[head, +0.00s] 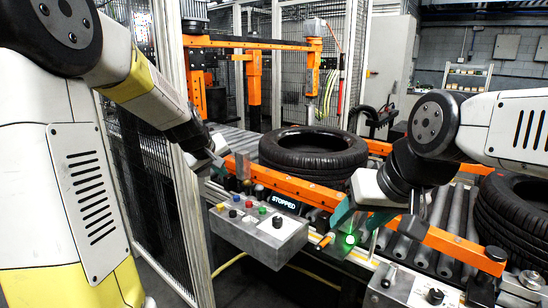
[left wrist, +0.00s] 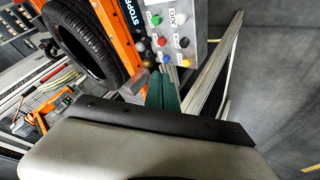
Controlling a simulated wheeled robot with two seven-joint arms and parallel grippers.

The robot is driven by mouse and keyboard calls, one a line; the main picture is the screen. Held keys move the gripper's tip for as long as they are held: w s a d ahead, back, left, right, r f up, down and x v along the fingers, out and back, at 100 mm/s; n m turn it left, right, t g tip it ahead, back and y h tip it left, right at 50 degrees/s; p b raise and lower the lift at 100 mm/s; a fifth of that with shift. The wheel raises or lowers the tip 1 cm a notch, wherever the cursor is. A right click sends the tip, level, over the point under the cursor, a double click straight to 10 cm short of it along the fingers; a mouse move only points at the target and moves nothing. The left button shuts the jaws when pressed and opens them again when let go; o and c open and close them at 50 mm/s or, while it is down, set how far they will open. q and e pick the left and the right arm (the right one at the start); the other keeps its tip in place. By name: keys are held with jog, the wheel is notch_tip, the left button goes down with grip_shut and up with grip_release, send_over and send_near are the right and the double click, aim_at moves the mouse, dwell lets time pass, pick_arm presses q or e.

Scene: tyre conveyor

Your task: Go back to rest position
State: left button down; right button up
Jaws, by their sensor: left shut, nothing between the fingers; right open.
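My left gripper (head: 220,165) is by the left end of the orange rail, above and behind the grey control box (head: 252,232) with coloured buttons. In the left wrist view, its teal fingers (left wrist: 163,92) are together with nothing between them, close to the buttons of the control box (left wrist: 190,35). My right gripper (head: 360,217) is open and empty at the front orange rail, its teal fingers apart, just above a lit green button (head: 350,240). The box's display reads STOPPED (head: 283,203).
A black tyre (head: 313,160) lies on the roller conveyor behind the orange rail (head: 440,238). Another tyre (head: 515,215) lies at the right. A second control box (head: 400,290) stands at the front right. Mesh fencing and a metal post (head: 175,150) stand close to my left arm.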

pick_arm(q)
jog(key=s+d+r+m+g, duration=0.1)
jog(key=s+m, duration=0.2)
jog(key=s, duration=1.1)
jog(key=s+d+r+m+g, duration=0.1)
jog(key=s+r+m, duration=0.1)
jog(key=s, duration=1.3)
jog(key=shift+s+d+r+m, duration=0.25)
jog(key=shift+d+m, duration=0.15)
jog(key=shift+m, duration=0.4)
